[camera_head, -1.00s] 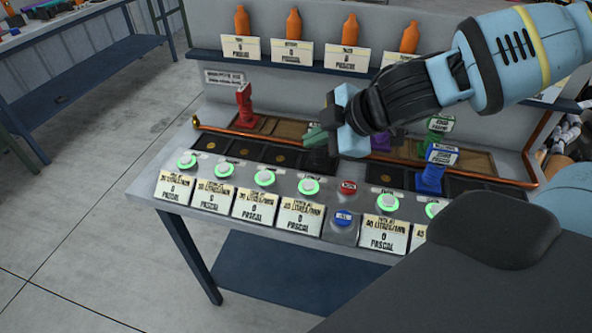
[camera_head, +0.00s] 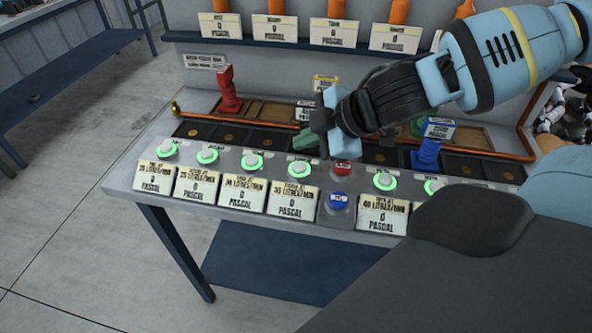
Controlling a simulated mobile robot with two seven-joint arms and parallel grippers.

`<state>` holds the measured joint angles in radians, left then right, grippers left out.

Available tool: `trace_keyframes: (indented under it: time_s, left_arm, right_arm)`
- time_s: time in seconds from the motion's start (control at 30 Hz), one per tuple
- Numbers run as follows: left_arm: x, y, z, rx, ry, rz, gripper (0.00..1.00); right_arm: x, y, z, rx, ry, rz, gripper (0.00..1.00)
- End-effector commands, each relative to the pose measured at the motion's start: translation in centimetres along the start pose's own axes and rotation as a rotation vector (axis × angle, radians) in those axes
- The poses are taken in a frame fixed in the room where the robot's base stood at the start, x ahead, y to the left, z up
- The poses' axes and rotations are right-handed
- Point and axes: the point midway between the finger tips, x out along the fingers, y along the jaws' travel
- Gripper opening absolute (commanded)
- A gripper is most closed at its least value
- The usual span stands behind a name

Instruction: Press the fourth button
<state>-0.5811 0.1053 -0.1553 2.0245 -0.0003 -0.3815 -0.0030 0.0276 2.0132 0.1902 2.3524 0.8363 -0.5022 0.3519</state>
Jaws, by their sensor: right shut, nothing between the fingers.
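A row of white buttons with green glowing rings runs along the sloped front of the console. From the left, the first (camera_head: 166,149), second (camera_head: 207,156), third (camera_head: 252,163) and fourth button (camera_head: 299,170) stand above their cards. My right gripper (camera_head: 307,139) reaches in from the right. It is shut and holds nothing. My left gripper is not in view.
Right of the fourth button are a red button (camera_head: 341,171), a blue button (camera_head: 339,202) and another green-ringed button (camera_head: 384,181). Behind them stand a red piece (camera_head: 229,91) and a blue piece (camera_head: 427,153). A copper pipe (camera_head: 245,120) runs behind the dark slots.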

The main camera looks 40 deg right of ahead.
Motion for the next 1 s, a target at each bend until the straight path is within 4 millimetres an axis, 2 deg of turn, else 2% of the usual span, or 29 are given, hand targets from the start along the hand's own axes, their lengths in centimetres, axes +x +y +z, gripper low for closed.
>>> trace_keyframes:
  time_s: [0.1, 0.3, 0.57, 1.0]
  left_arm:
    - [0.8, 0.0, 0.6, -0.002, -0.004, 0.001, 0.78]
    - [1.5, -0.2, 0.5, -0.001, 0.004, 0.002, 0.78]
    - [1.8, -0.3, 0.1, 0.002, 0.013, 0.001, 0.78]
    - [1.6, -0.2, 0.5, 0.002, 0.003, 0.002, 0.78]
  right_arm:
    - [1.2, -0.9, 0.9, 0.001, -0.001, -0.002, 0.00]
    - [2.0, -1.4, 1.4, 0.000, 0.000, 0.000, 0.00]
    - [2.1, -1.5, 1.5, -0.001, 0.001, 0.002, 0.00]
    - [2.1, -1.5, 1.5, -0.001, 0.001, 0.001, 0.00]
